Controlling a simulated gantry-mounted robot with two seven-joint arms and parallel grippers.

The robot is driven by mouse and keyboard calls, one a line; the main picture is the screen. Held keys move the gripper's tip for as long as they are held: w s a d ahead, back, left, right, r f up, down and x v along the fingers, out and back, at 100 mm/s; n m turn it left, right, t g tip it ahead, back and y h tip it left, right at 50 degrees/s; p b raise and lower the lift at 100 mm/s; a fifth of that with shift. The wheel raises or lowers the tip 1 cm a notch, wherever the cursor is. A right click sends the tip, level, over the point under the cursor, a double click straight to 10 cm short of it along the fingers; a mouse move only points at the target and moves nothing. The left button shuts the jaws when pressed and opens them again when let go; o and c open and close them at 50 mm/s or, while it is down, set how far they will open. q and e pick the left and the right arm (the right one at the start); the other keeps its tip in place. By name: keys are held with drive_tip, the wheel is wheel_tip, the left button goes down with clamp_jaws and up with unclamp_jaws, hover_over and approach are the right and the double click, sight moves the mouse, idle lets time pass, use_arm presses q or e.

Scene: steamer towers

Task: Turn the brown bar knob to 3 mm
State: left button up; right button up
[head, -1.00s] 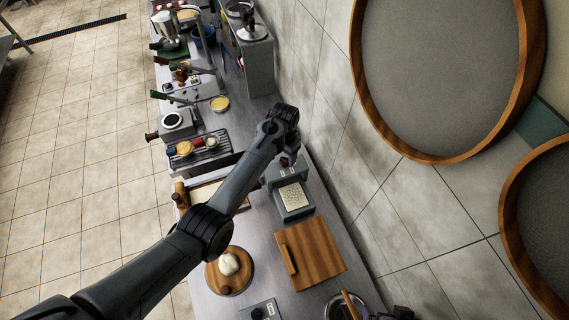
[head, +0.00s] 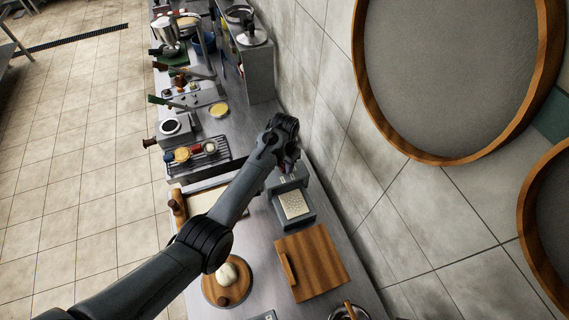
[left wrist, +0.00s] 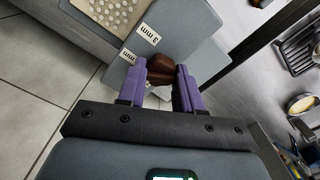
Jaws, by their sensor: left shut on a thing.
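The brown bar knob (left wrist: 161,66) shows in the left wrist view on the grey face of a machine, between the two purple fingers. My left gripper (left wrist: 162,75) is shut on the knob. Two white labels sit by it; the upper label (left wrist: 147,33) reads 3 mm, upside down, and the lower label (left wrist: 127,55) also seems to end in mm. The fingers hide part of the knob, so its exact angle is hard to read. In the head view the grey machine (head: 308,219) with a pale dotted plate stands by the wall, and my left wrist covers the knob.
A wooden board (head: 325,268) with a handle lies in front of the machine. A round wooden board (head: 212,290) with dough lies to its left. A rack (head: 222,157) with small bowls stands farther back. The tiled wall (head: 375,190) is close on the right.

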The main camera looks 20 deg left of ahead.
use_arm(q)
drive_tip(key=shift+r+m, duration=0.1)
drive_tip(key=shift+m, duration=0.2)
drive_tip(key=shift+c, duration=0.3)
drive_tip(key=shift+r+m+p, duration=0.1)
drive_tip(key=shift+m+p, duration=1)
drive_tip(key=shift+p, duration=0.05)
drive_tip(key=m+p, duration=0.1)
drive_tip(key=m, duration=0.1)
drive_tip(key=shift+m, duration=0.4)
drive_tip(key=m, duration=0.2)
drive_tip(key=shift+m+p, duration=0.3)
drive_tip(key=shift+p, duration=0.1)
drive_tip(key=shift+f+m, duration=0.2)
drive_tip(key=shift+m, duration=1.7)
drive_tip(key=o, duration=1)
drive_tip(key=shift+d, duration=0.1)
drive_tip(key=shift+o, duration=0.2)
